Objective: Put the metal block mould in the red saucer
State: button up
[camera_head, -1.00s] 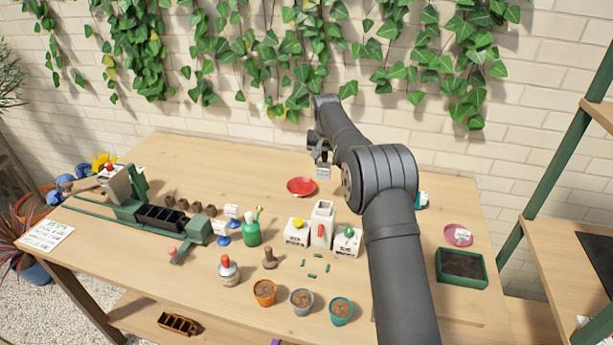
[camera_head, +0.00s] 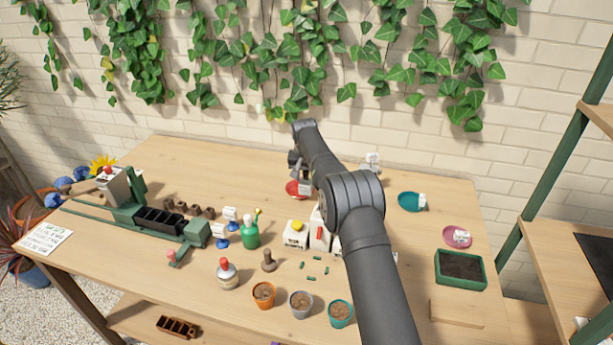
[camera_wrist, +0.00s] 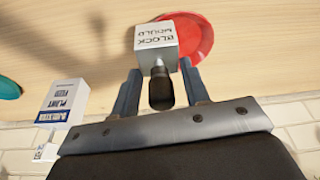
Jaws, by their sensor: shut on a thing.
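The metal block mould (camera_wrist: 157,42) is a grey block with a "BLOCK MOULD" label and a dark handle. My gripper (camera_wrist: 159,80) is shut on it, the handle between its two fingers. In the head view my gripper (camera_head: 299,171) is at the back of the table, with the mould (camera_head: 305,187) hanging below it. The red saucer (camera_head: 292,187) lies on the table, partly hidden behind the mould and gripper. In the wrist view the mould overlaps one side of the saucer (camera_wrist: 202,42); I cannot tell whether they touch.
A teal saucer (camera_head: 408,202) lies to the right, and a white plant feed box (camera_wrist: 62,103) shows in the wrist view. White boxes (camera_head: 296,235) and a green bottle (camera_head: 250,236) stand nearer the front.

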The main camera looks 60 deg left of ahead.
jog(key=shift+f, duration=0.55)
jog(key=o, duration=1.1)
jog(key=v, duration=1.3)
jog(key=shift+a, duration=0.15)
